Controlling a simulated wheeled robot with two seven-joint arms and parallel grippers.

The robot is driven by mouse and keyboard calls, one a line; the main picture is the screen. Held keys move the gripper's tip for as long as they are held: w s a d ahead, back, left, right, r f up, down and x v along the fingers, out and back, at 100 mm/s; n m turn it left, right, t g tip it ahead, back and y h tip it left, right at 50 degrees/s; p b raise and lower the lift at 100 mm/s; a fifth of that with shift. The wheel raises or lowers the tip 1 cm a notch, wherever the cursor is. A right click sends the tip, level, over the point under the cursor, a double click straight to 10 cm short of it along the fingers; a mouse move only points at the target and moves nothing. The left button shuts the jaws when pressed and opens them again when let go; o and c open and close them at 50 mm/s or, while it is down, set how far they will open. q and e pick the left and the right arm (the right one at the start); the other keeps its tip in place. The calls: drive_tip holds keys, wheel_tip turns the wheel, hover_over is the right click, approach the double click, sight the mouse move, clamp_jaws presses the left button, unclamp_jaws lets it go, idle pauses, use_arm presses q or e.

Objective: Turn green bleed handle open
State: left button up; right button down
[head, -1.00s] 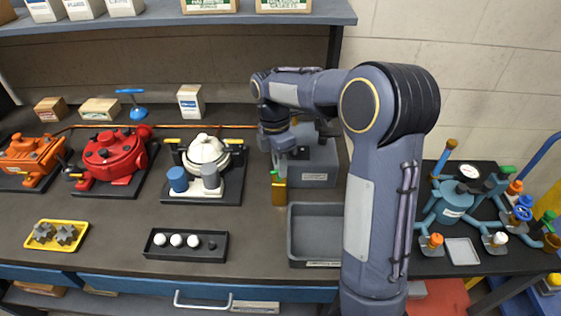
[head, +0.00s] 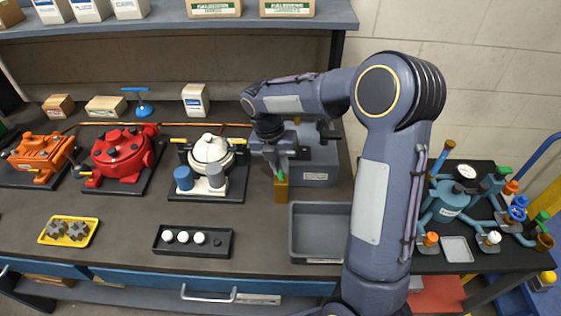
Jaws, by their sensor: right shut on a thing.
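A green handle (head: 281,177) tops a small brass-coloured block (head: 281,192) at the right of the main bench, beside a grey machine. My right gripper (head: 281,168) points down from above and is shut on the green handle. The arm and gripper hide part of the grip and some of the machine behind. My left gripper is not in view.
A grey open bin (head: 318,257) is just in front of the block. A white-topped motor (head: 210,150), a red one (head: 118,150) and an orange one (head: 40,152) stand to the left. A black tray (head: 192,251) and a yellow tray (head: 85,240) lie in front. My forearm covers the bench's right edge.

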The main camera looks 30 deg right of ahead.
drive_tip(key=shift+n+p, duration=0.3)
drive_tip(key=shift+n, duration=0.7)
drive_tip(key=c, duration=1.5)
unclamp_jaws()
drive_tip(key=shift+o, duration=0.2)
drive_tip(key=shift+a, duration=0.1)
wheel_tip(320, 180, up, 8)
drive_tip(key=a, duration=0.1)
drive_tip(key=shift+w+a+f+b, duration=0.15)
drive_tip(key=shift+w+b, duration=0.2)
drive_tip(key=shift+b, duration=0.05)
